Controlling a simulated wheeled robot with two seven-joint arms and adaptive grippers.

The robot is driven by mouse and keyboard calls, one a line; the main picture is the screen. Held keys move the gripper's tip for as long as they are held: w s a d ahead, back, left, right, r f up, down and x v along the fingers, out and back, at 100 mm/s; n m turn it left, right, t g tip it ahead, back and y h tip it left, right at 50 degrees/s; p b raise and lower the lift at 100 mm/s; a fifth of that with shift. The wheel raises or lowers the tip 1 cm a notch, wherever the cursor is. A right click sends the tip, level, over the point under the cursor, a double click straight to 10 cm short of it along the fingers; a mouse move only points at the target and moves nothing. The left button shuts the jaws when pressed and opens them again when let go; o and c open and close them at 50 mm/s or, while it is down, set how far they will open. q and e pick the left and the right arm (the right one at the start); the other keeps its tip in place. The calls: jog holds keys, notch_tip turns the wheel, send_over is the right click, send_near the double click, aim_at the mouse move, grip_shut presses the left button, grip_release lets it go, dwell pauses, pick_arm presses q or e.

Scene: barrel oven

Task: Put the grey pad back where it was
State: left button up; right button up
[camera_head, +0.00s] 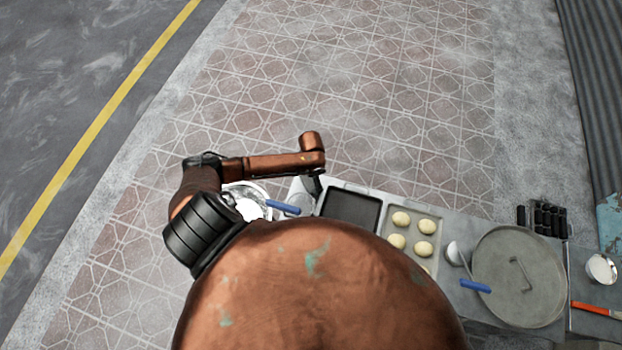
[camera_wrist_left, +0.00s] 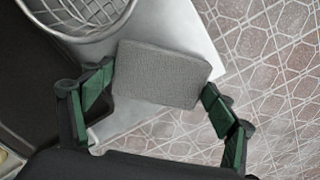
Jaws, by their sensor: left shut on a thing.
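The grey pad (camera_wrist_left: 160,74) is a flat, rough-textured block in the left wrist view. It lies between the two green-lined fingers of my left gripper (camera_wrist_left: 160,88), which is shut on it from its two sides. Below the pad is a pale, smooth table surface (camera_wrist_left: 190,28). I cannot tell whether the pad touches it. In the head view my left gripper (camera_head: 314,188) is at the table's far left corner, and I cannot make out the pad there. My right gripper is not in view.
A wire basket (camera_wrist_left: 75,12) stands beside the pad. A dark tray (camera_head: 350,211) is right of my left gripper, then a tray with several dough balls (camera_head: 400,219). Further right are a ladle (camera_head: 454,253) and a round metal lid (camera_head: 518,300). The tiled floor is clear.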

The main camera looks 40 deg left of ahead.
aim_at(311, 180)
pick_arm(q)
jog(key=shift+f, duration=0.15)
jog(key=o, duration=1.1)
notch_tip(311, 180, up, 12)
jog(key=shift+r, duration=0.2)
